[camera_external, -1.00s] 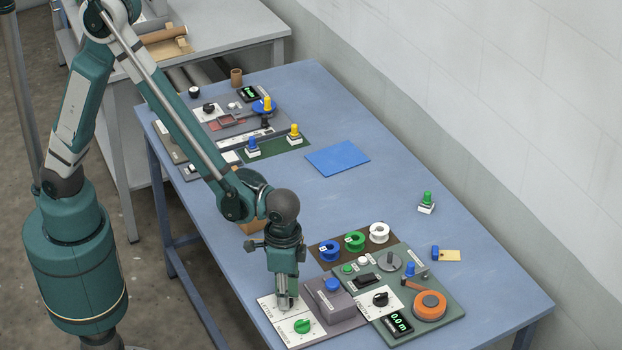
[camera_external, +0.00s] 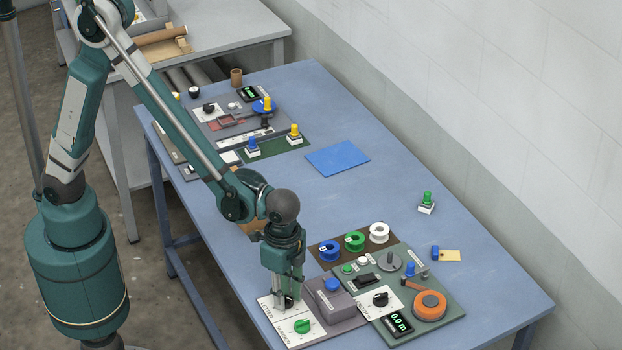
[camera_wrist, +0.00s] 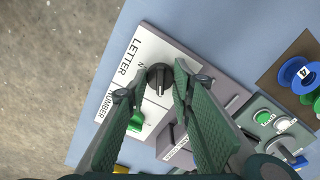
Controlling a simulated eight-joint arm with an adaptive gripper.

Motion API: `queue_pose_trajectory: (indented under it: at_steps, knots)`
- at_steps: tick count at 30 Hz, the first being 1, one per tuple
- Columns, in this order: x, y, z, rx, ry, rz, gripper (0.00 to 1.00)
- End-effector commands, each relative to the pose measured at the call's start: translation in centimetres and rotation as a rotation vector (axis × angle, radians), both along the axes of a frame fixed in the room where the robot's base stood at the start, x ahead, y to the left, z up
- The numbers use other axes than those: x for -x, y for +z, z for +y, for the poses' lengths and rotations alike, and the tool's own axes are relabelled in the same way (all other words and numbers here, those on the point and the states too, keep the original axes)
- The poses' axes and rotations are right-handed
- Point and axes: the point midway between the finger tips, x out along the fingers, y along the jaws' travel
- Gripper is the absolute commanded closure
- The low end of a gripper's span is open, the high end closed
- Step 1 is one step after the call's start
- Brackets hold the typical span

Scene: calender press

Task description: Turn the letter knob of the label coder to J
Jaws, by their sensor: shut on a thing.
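The label coder (camera_external: 283,325) is a white-faced panel at the near edge of the table; its white face also shows in the wrist view (camera_wrist: 127,70). The black letter knob (camera_wrist: 157,76) sits beside the printed word LETTER, between my fingertips. My gripper (camera_wrist: 160,75) is shut on this knob from above, pointing down; in the external view my gripper (camera_external: 286,298) stands over the panel, and the dark knob shows between its fingers. The green number knob (camera_external: 302,326) is apart from my gripper, nearer the front. I cannot read the letter the knob points to.
A grey box with a blue knob (camera_external: 332,285) stands close on the right of my gripper. Beyond it are spools (camera_external: 355,241) and a green panel (camera_external: 440,312) with a display reading 0.0 m. A blue mat (camera_external: 337,158) lies in the open middle of the table.

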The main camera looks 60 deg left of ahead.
Motion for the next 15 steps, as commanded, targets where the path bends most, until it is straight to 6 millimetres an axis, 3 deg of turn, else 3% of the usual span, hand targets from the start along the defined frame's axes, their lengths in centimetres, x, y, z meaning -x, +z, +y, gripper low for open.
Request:
queue_pose_trajectory:
  at_steps: [4,5,8,15]
  knots:
    - [-0.03,-0.02,0.12,-0.001,0.001,0.0,0.88]
    - [-0.03,-0.02,0.12,-0.001,0.001,0.0,0.75]
    - [-0.03,-0.01,0.1,-0.001,0.002,0.0,0.62]
    - [-0.02,0.0,0.04,0.0,0.001,-0.001,0.6]
